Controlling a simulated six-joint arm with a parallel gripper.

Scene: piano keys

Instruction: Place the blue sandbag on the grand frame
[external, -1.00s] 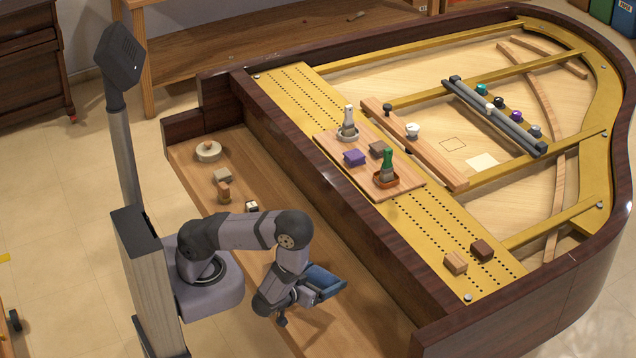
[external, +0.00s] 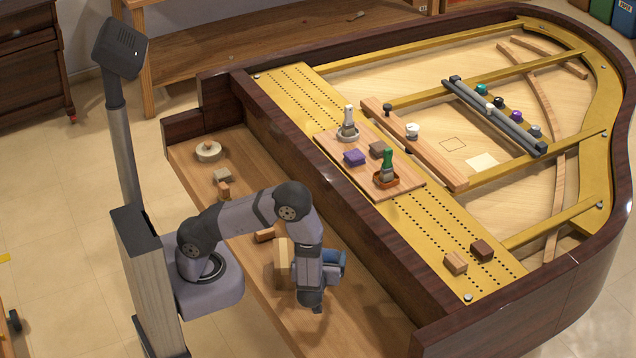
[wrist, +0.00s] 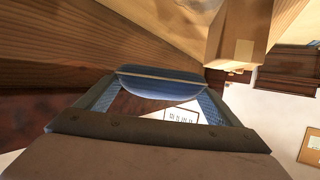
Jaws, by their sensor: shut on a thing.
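The blue sandbag (wrist: 160,86) is clamped between the blue-padded fingers of my gripper (wrist: 158,98) in the wrist view. In the external view the sandbag (external: 335,257) shows at the end of my arm, partly hidden by the wrist. My gripper (external: 332,272) is shut on it, over the wooden ledge in front of the piano's dark wall. The gold grand frame (external: 445,228) lies beyond that wall, to the right of my gripper.
A light wooden block (external: 283,262) and a small brown block (external: 265,235) are beside my arm. A wooden board (external: 345,170) with a purple bag (external: 354,158) and brushes sits on the frame. Two small blocks lie at its near end, including a dark one (external: 482,250).

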